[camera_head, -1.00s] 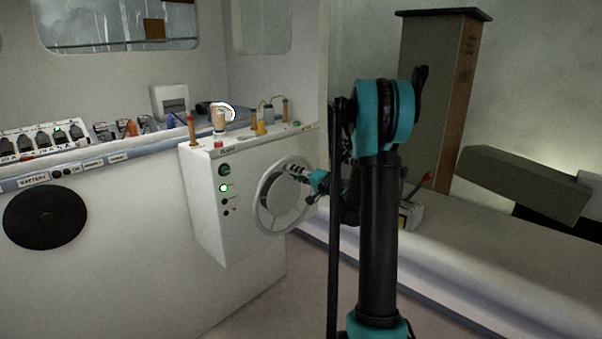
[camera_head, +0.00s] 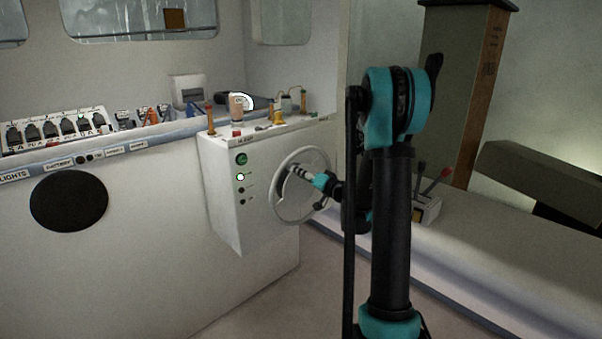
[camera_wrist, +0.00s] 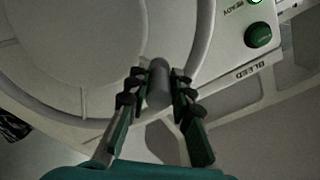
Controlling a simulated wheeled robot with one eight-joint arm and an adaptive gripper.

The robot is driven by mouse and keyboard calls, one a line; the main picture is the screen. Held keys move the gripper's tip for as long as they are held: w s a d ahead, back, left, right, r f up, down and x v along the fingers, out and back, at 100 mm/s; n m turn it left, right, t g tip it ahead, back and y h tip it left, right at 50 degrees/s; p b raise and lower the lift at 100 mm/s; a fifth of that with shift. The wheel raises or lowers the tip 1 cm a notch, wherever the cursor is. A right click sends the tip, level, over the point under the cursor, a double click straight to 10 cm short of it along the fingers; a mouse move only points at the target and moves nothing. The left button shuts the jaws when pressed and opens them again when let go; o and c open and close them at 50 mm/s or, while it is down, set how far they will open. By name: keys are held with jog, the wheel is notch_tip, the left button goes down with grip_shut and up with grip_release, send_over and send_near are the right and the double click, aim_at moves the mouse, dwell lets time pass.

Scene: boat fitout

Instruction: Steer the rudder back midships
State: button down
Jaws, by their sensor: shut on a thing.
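The white steering wheel (camera_head: 277,205) is mounted on the side of a white console (camera_head: 222,205). My gripper (camera_head: 297,172) reaches to the wheel from the right, in front of its upper part. In the wrist view my gripper (camera_wrist: 158,85) is shut on a grey cylindrical knob (camera_wrist: 159,72) at the wheel rim, one finger on each side. The wheel (camera_wrist: 200,50) also fills much of that view. The console face carries a dark green round button (camera_head: 241,158) and a bright lit lamp (camera_head: 240,177) below it. No rudder is seen.
A bottle-like tan item (camera_head: 237,106) and small fittings stand on the console top. A switch panel (camera_head: 55,130) and a black disc (camera_head: 69,201) are at left. A lever box (camera_head: 427,207) sits on the bench at right. Floor shows below the console.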

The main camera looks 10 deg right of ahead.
dwell(0.3)
jog(key=c, duration=1.3)
grip_release()
jog(key=shift+c, duration=0.2)
jog(key=v, duration=1.2)
